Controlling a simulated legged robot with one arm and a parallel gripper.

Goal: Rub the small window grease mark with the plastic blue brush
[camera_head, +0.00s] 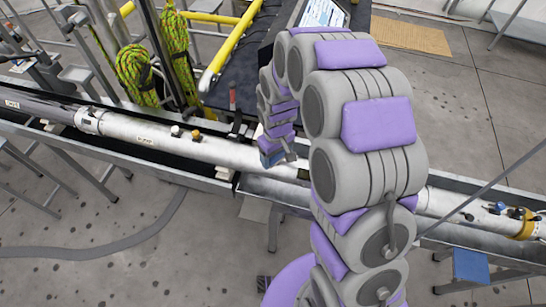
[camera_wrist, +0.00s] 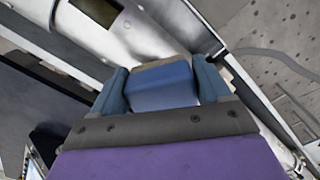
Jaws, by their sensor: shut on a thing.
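The blue brush (camera_wrist: 163,88) sits between the two blue-grey fingers of my gripper (camera_wrist: 160,76) in the wrist view, and the gripper is shut on it. Its far end and bristles are mostly hidden. In the head view my gripper (camera_head: 272,159) is small and hangs over the white-silver pipe (camera_head: 215,148), partly behind my arm. In the wrist view the pipe lies just beyond the brush. A dark small window (camera_wrist: 98,10) shows in the pipe at the top, with a yellowish-brown edge. I cannot make out the grease mark clearly, nor whether the brush touches the pipe.
The pipe lies in a long metal trough (camera_head: 60,130) on legs. Yellow-green rope coils (camera_head: 135,75) and a yellow rail (camera_head: 232,45) stand behind it. A red-handled tool (camera_head: 232,97) stands near the trough.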

